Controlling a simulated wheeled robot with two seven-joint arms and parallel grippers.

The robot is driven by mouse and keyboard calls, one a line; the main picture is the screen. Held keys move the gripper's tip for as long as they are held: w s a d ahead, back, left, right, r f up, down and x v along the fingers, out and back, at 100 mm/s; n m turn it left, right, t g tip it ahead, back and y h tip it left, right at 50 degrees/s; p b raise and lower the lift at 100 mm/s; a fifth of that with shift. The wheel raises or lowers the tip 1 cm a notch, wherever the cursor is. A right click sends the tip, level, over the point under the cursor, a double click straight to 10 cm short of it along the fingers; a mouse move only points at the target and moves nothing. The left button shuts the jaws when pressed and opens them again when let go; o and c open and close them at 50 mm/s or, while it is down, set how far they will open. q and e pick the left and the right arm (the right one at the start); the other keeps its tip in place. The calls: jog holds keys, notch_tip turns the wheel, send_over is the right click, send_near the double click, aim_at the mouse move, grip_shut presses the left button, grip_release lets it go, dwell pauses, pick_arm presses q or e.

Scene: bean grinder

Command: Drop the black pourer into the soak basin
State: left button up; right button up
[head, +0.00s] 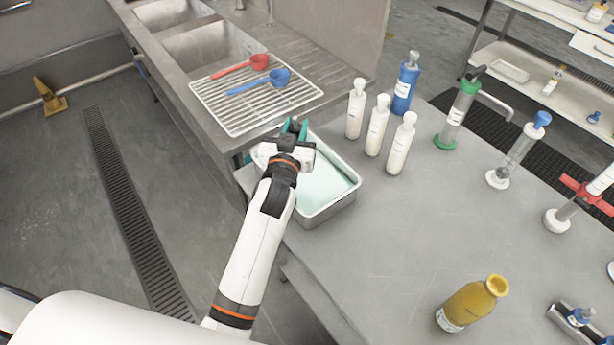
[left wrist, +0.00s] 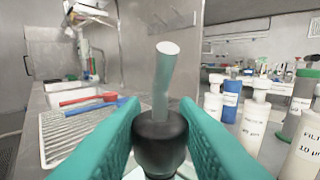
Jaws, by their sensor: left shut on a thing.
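The black pourer (left wrist: 160,138), a dark rounded collar with a pale spout rising from it, is gripped between the teal fingers of my left gripper (left wrist: 160,143) in the left wrist view. The spout points up and leans slightly. In the head view my left gripper (head: 294,128) is over the far left end of the soak basin (head: 333,209), a metal tray with pale green liquid. My right gripper is in neither view.
A white wire rack (head: 247,106) with a red scoop (head: 245,66) and a blue scoop (head: 262,82) lies beyond the basin. White bottles (head: 377,125) and a blue bottle (head: 405,84) stand to its right. The middle table is clear.

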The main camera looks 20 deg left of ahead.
pick_arm(q)
notch_tip(320, 180, down, 5)
jog(key=b, duration=0.3)
jog(key=shift+r+b, duration=0.2)
jog(key=shift+b, duration=0.2)
jog(key=shift+f+b, duration=0.35)
jog(key=shift+f, duration=0.05)
jog(key=o, duration=1)
jog(key=shift+s+d+b, duration=0.15)
jog(key=shift+s+b, duration=0.15)
jog(key=shift+s, duration=1.7)
jog(key=shift+s+d+b, duration=0.15)
jog(key=shift+s+b, duration=0.1)
jog(key=shift+s, duration=1.8)
jog(key=shift+s+d+b, duration=0.15)
jog(key=shift+s+b, duration=0.15)
jog(key=shift+s, duration=1.7)
